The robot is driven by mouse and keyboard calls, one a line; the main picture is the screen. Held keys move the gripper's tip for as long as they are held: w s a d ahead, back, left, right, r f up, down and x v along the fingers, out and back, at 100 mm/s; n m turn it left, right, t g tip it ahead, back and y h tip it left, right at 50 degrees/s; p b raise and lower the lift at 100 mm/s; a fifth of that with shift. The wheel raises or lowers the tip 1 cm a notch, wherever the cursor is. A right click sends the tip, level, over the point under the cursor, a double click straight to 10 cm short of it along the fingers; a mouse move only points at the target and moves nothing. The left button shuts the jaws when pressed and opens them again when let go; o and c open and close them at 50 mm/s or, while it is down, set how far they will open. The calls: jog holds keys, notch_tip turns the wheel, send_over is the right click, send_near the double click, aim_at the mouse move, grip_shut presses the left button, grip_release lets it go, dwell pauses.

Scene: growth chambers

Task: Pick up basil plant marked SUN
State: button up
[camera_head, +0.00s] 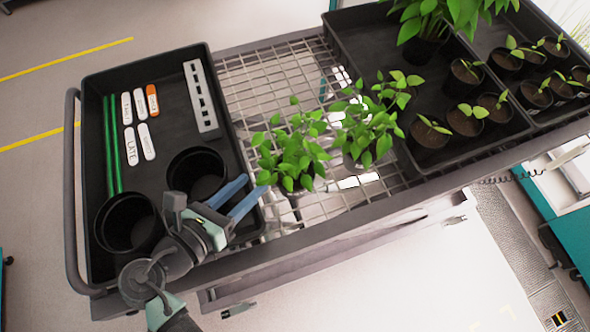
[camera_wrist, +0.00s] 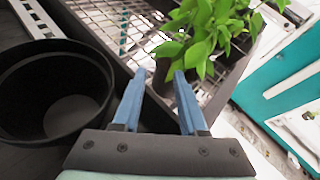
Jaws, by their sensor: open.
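Leafy basil-like plants stand close together on the wire mesh in the head view: a left plant (camera_head: 290,150) nearest my gripper, and a right plant (camera_head: 368,132) with more foliage behind it. Their pots are mostly hidden by leaves. I can read no SUN mark on any of them. My gripper (camera_head: 250,188) is open and empty, its blue fingers pointing toward the left plant from the black tray's edge. In the wrist view, my gripper (camera_wrist: 159,74) has its two fingertips apart, just short of a leafy plant (camera_wrist: 208,25) ahead and slightly right.
A black tray (camera_head: 92,95) holds two empty black pots (camera_head: 197,172) (camera_head: 128,222), green stakes (camera_head: 112,140), label tags (camera_head: 132,145) and a grey slotted bar (camera_head: 200,95). A seedling tray (camera_head: 365,50) stands at the right. Bare mesh (camera_head: 265,85) lies behind the left plant.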

aim_at(273, 167)
jog(key=p+x, duration=0.1)
jog(key=x, duration=0.7)
jog(key=shift+w+d+f, duration=0.1)
jog(key=shift+w, duration=0.15)
jog(key=shift+s, duration=0.1)
grip_shut()
dwell(1.0)
